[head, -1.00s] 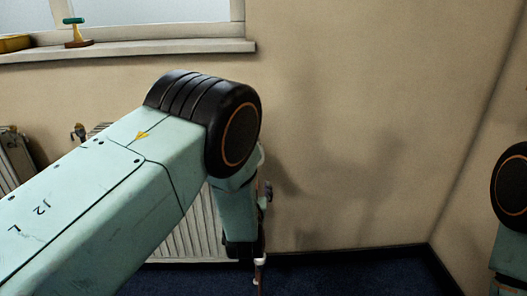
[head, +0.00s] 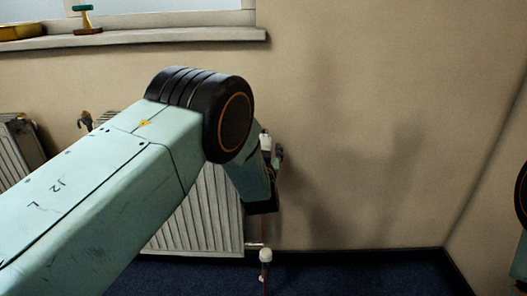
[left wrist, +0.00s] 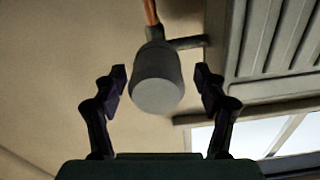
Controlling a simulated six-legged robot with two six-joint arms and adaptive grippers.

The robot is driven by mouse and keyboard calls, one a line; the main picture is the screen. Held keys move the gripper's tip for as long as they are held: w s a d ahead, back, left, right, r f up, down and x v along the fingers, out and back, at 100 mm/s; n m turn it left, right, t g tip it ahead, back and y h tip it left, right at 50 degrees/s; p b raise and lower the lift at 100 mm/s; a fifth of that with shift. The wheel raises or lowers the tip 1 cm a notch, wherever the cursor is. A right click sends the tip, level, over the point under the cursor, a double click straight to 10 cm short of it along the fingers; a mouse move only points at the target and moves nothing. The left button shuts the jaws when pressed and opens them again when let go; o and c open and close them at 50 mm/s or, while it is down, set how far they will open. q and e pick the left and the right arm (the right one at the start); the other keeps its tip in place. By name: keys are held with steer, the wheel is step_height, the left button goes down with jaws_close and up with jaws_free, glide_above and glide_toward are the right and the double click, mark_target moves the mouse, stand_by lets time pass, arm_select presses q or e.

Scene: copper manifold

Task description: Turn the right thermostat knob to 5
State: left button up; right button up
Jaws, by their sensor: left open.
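The right thermostat knob shows as a pale grey cylinder (left wrist: 157,82) in the left wrist view, with a copper pipe behind it and a short stub toward the radiator. My left gripper (left wrist: 160,77) is open, one dark finger on each side of the knob with visible gaps. In the head view a white piece beside my wrist looks like this knob (head: 265,142), partly hidden by my arm. My left gripper (head: 274,162) is small and mostly hidden there. The number on the knob cannot be read. My right gripper is not in view.
The ribbed radiator (head: 195,222) stands behind my left arm. A lower white valve (head: 265,255) sits by its bottom right corner on the copper pipe. A second radiator (head: 18,150) is at far left. A windowsill (head: 180,39) runs above. The wall to the right is clear.

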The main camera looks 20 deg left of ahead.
arm_select(q)
steer(key=shift+w+d+r, duration=0.1)
steer(key=shift+w, duration=0.05)
steer(key=shift+w+f, duration=0.2)
steer(key=shift+w, duration=0.05)
steer(key=shift+s+r, duration=0.2)
steer(key=c, duration=0.5)
steer(key=shift+f, duration=0.1)
steer(key=c, duration=0.6)
steer(key=shift+c, duration=0.2)
steer(key=shift+n, duration=0.4)
steer(key=n+p, duration=0.1)
steer(key=n, duration=0.3)
steer(key=shift+n, duration=0.4)
steer(key=n+p, duration=0.1)
steer(key=n, duration=0.5)
steer(key=shift+n, duration=0.3)
